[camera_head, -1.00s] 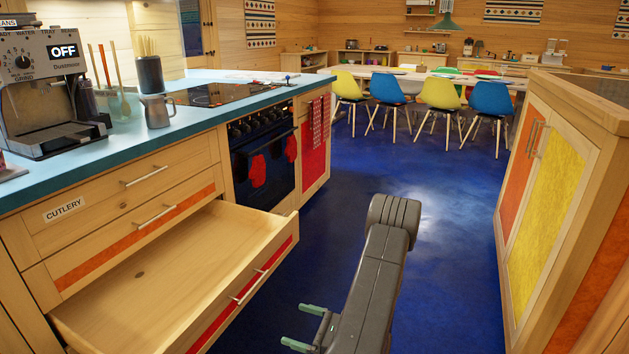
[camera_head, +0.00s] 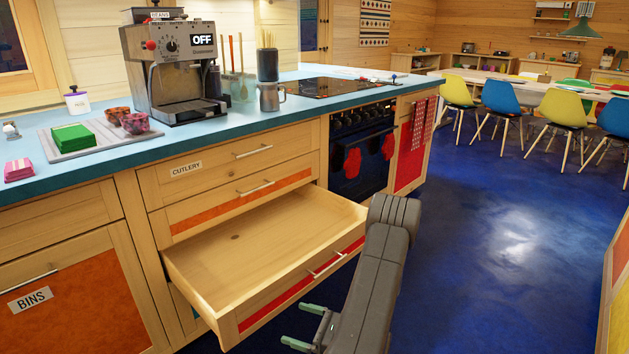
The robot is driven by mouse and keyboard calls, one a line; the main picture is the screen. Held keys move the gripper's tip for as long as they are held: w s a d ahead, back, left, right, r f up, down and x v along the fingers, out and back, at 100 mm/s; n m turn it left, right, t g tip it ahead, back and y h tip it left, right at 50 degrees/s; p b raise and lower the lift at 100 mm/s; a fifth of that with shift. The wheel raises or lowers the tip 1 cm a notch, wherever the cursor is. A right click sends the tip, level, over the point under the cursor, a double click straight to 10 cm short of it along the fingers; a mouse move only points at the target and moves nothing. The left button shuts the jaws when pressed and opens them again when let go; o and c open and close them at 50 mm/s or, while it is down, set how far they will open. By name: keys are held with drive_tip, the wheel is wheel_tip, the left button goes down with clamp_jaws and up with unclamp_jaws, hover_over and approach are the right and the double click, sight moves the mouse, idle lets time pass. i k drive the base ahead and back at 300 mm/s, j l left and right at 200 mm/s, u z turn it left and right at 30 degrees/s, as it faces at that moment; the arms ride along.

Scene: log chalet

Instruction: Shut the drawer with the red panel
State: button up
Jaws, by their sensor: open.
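The drawer with the red panel (camera_head: 276,306) is pulled far out from the counter, below the orange-panel drawer (camera_head: 240,204). Its inside looks empty, and its front carries a metal bar handle (camera_head: 326,265). My gripper (camera_head: 302,326) is at the bottom of the view, in front of the drawer's front face, with its two green fingers apart and nothing between them. It appears apart from the drawer front, though the exact gap is hard to tell. My arm covers the right end of the drawer front.
The cutlery drawer (camera_head: 217,164) and the bins cupboard (camera_head: 74,295) are closed. An oven (camera_head: 362,155) with red mitts stands right of the drawers. Blue floor (camera_head: 500,260) is clear to the right; a cabinet edge (camera_head: 618,270) shows at far right.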

sight(238, 273)
drive_tip(key=k+j+u, duration=0.1)
drive_tip(key=u, duration=0.3)
drive_tip(key=j+u, duration=0.2)
drive_tip(key=u, duration=0.2)
drive_tip(key=k+j+u, duration=0.1)
drive_tip(key=u, duration=0.3)
drive_tip(key=i+l+u, duration=0.15)
drive_tip(key=u, duration=0.15)
drive_tip(key=i+l+u, duration=0.15)
drive_tip(key=u, duration=0.2)
drive_tip(key=i+l+u, duration=0.15)
drive_tip(key=l, duration=0.3)
